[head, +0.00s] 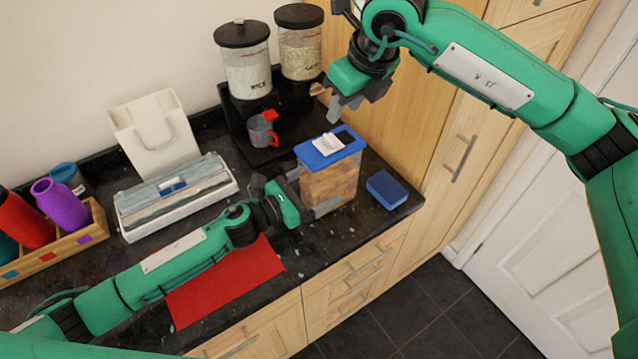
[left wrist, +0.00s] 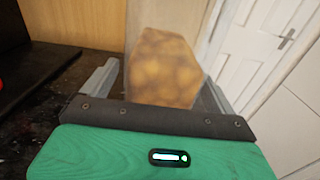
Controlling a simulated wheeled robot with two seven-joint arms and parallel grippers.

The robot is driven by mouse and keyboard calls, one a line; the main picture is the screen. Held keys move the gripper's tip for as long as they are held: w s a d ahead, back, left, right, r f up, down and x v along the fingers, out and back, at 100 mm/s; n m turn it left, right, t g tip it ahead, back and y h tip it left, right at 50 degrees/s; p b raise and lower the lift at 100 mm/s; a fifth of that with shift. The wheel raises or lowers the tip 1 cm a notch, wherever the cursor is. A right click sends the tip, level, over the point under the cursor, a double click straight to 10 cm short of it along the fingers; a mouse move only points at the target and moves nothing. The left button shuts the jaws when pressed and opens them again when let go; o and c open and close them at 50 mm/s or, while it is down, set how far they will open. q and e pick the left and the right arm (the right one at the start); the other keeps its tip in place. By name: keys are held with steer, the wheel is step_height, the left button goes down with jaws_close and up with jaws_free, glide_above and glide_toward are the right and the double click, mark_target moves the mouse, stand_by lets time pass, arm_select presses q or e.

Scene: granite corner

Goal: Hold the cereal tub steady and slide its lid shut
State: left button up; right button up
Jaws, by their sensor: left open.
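The cereal tub (head: 330,185), clear with brown contents, stands upright on the dark counter. Its blue top (head: 318,157) carries a white sliding piece (head: 327,144), with a dark opening beside it on the right. My left gripper (head: 313,195) is at the tub's lower left side. In the left wrist view the tub (left wrist: 163,68) stands between its two spread fingers (left wrist: 160,85), with visible space at the sides. My right gripper (head: 345,112) hangs above the tub's top, apart from it, fingers pointing down; their gap is unclear.
A blue block (head: 387,190) lies right of the tub, near the counter edge. A grey mug (head: 262,131) and two lidded jars (head: 246,72) (head: 301,48) stand behind. A red mat (head: 225,283) lies under my left arm. A tall wooden cabinet (head: 418,125) bounds the right side.

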arm_select(q)
steer(key=shift+w+d, duration=0.25)
steer(key=shift+d, duration=0.1)
steer(key=c, duration=1.4)
arm_select(e)
steer(key=c, duration=0.7)
steer(key=shift+a+m, duration=0.15)
steer(key=shift+m, duration=0.35)
jaws_close()
steer(key=a+m+g, duration=0.1)
steer(key=m, duration=0.5)
steer(key=w+a+m+g, duration=0.1)
steer(key=m+g, duration=0.1)
steer(key=m, duration=0.4)
steer(key=a+m+g, duration=0.2)
steer(key=m, duration=0.4)
steer(key=shift+w+r+m, duration=0.3)
steer(key=shift+w+r, duration=0.1)
